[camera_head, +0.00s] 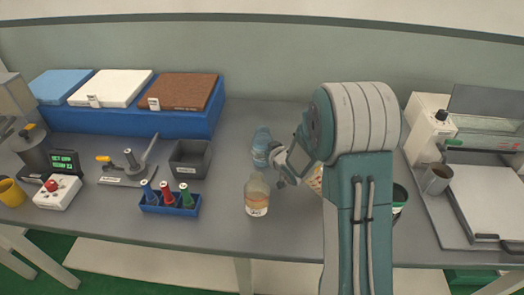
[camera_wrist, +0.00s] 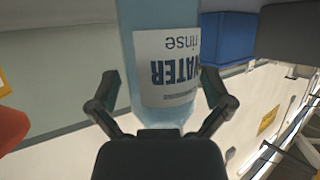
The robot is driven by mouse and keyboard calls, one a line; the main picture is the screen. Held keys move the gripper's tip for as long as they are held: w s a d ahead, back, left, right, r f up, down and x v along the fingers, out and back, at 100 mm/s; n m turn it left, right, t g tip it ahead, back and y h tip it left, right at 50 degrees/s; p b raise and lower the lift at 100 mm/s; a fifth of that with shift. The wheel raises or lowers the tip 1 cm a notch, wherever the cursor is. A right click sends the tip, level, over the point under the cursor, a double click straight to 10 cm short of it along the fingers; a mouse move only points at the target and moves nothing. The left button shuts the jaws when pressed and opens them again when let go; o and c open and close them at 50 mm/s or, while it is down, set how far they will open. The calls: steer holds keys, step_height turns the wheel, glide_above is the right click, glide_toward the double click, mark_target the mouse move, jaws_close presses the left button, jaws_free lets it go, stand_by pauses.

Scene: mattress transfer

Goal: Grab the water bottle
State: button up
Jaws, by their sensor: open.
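The water bottle (camera_head: 261,146) is pale blue and stands upright on the grey bench in the head view. In the wrist view the bottle (camera_wrist: 164,118) fills the middle, with a white label reading "WATER rinse" upside down. My gripper (camera_wrist: 161,88) is open, with one finger on each side of the bottle. Gaps show beside the fingertips, though contact near the palm cannot be told. In the head view my gripper (camera_head: 279,158) is just right of the bottle, partly hidden by my wrist.
A clear bottle with amber contents (camera_head: 257,196) stands close in front of the water bottle. A blue rack (camera_head: 168,208) with small coloured bottles and a dark grey bin (camera_head: 190,160) stand to the left. A metal cup (camera_head: 436,180) and machine are at the right.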

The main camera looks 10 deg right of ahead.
mark_target(266, 139)
steer(key=shift+w+d+r, duration=0.1)
steer(key=shift+w+d, duration=0.3)
steer(key=shift+w, duration=0.1)
steer(key=shift+a, duration=0.3)
steer(key=c, duration=0.7)
steer(key=shift+a+r, duration=0.1)
steer(key=shift+a, duration=0.1)
steer(key=shift+c, duration=1.4)
steer(key=shift+a, duration=0.2)
steer(key=shift+d+r, duration=0.1)
steer(key=shift+d, duration=0.15)
steer(key=shift+d+r, duration=0.15)
steer(key=shift+r, duration=0.1)
steer(key=shift+a+r, duration=0.15)
steer(key=shift+r, duration=0.6)
steer(key=shift+a+r, duration=0.1)
steer(key=shift+r, duration=0.65)
steer(key=shift+d+r, duration=0.1)
steer(key=shift+r, duration=3.05)
